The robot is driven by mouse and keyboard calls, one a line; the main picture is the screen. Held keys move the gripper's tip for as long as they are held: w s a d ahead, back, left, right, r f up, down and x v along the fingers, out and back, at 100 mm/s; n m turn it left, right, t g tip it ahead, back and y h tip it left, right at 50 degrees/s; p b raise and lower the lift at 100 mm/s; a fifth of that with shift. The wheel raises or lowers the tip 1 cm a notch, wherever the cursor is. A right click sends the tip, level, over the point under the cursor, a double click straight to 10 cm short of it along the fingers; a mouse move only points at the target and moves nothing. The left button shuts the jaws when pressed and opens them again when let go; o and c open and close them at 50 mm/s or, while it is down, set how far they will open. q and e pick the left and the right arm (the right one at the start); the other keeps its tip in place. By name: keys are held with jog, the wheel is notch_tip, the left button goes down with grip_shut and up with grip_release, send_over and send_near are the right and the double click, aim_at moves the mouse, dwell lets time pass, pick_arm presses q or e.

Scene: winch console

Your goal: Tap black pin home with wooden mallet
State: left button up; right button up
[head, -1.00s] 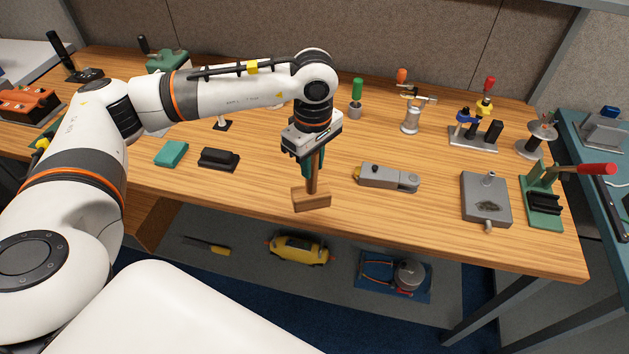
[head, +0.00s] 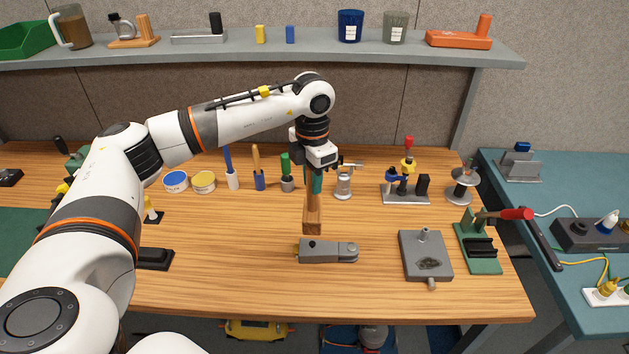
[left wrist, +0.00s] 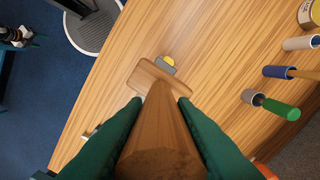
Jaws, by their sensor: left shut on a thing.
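My left gripper (head: 316,182) points down and is shut on the handle of the wooden mallet. The mallet's brown head (head: 312,218) hangs below the fingers, just behind the left part of a grey fixture (head: 335,252) in the picture. A small dark spot (head: 312,243) on top of the fixture may be the black pin, too small to be sure. In the left wrist view the handle (left wrist: 162,135) runs between the green fingers. The mallet head (left wrist: 158,88) covers most of the fixture; a grey and yellow end (left wrist: 166,65) shows past it. My right gripper is not in view.
A grey plate fixture (head: 425,256) and a green press with a red handle (head: 480,250) stand to the right. Behind the mallet are a green-handled tool (head: 286,170) and a metal clamp stand (head: 344,184). Bench in front of the fixture is clear.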

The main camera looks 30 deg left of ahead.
aim_at(312, 198)
pick_arm(q)
jog(key=shift+s+f+b, duration=0.15)
jog(key=shift+f+b, duration=0.2)
jog(key=shift+f, duration=0.35)
jog(key=shift+f+b, duration=1.4)
jog(key=shift+f, duration=0.75)
